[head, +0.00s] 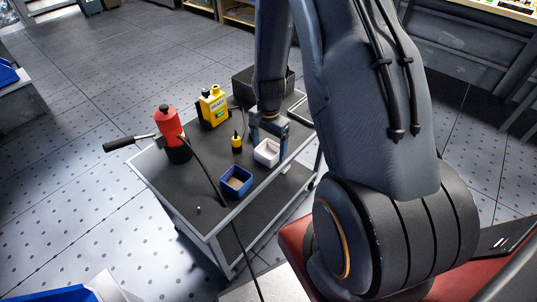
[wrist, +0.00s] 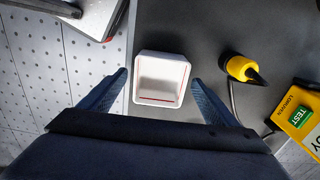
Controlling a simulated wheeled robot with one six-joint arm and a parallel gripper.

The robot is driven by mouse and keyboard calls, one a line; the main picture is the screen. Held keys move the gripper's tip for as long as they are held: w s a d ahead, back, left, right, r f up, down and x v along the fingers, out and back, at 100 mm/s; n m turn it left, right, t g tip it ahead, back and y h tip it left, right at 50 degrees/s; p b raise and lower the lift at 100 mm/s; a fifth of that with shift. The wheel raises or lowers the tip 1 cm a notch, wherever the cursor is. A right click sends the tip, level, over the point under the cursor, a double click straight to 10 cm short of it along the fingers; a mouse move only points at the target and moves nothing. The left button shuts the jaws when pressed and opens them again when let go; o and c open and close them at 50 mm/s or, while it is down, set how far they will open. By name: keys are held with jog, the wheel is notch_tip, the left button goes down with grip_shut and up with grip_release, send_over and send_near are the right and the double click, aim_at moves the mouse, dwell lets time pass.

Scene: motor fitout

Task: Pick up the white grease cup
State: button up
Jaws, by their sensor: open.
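The white grease cup (head: 266,152) is a small square open cup on the dark top of the cart (head: 175,192), near its right side. In the wrist view the cup (wrist: 161,75) sits upright, with a thin red line near its lower edge. My gripper (head: 268,142) is open, with one finger to each side of the cup. In the wrist view the gripper (wrist: 160,78) shows gaps between both fingers and the cup. No contact is visible. My arm hides part of the cart behind it.
A blue cup (head: 236,182) stands in front. A dark cable (head: 207,176) crosses the cart. A dark box (head: 244,88) is at the back.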

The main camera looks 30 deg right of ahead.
jog(key=shift+c, duration=0.5)
jog(key=c, duration=1)
jog(key=shift+c, duration=0.2)
